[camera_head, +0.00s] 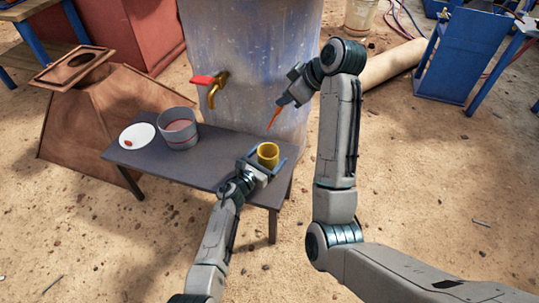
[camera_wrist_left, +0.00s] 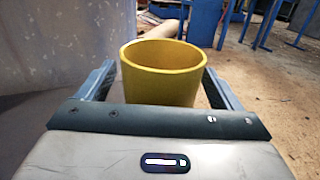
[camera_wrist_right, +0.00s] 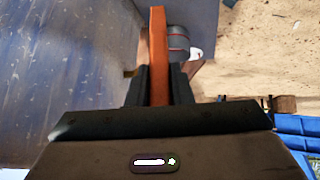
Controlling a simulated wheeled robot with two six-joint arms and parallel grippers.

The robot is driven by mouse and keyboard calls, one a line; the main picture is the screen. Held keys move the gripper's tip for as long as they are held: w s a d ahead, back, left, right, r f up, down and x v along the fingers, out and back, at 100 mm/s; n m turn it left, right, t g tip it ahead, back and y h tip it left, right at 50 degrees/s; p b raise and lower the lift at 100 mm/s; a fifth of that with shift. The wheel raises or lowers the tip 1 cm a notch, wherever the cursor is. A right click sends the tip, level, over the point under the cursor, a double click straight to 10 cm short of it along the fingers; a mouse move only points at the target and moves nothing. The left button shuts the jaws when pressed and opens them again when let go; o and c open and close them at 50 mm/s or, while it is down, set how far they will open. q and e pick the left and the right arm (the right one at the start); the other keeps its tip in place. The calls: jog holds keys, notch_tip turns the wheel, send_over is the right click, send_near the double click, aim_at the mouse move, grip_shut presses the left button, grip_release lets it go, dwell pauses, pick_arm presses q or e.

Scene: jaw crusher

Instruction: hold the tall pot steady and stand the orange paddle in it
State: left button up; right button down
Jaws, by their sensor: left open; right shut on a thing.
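The tall pot (camera_head: 268,155) is yellow and stands upright at the right end of the grey bench. My left gripper (camera_head: 265,165) is open with its fingers on both sides of the pot. The pot also shows in the left wrist view (camera_wrist_left: 162,75), between the fingers, with its rim open at the top. I cannot tell whether the fingers touch it. The orange paddle (camera_head: 274,116) is held by my right gripper (camera_head: 284,101), above and slightly right of the pot, pointing down and tilted. In the right wrist view the paddle (camera_wrist_right: 158,55) sits between the shut fingers.
On the bench (camera_head: 215,163) stand a grey pot (camera_head: 178,128) and a white plate (camera_head: 137,136) with a small brown thing on it. A tap with a red handle (camera_head: 203,81) sticks out from a large blue-grey tank (camera_head: 255,50) behind the bench. A blue metal frame (camera_head: 455,60) stands far right.

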pick_arm(q)
jog(key=shift+w+d, duration=0.35)
jog(key=shift+w, duration=0.1)
jog(key=c, duration=1.1)
pick_arm(e)
jog(key=w+a+f+g, duration=0.1)
jog(key=w+a+f+g+h, duration=0.1)
jog(key=w+a+f+g, duration=0.1)
jog(key=w, duration=0.1)
jog(key=shift+w+a+f+g+h, duration=0.3)
jog(key=shift+w+f+g+h, duration=0.1)
jog(key=shift+g+h, duration=0.15)
notch_tip(320, 180, down, 12)
jog(key=shift+f, duration=0.25)
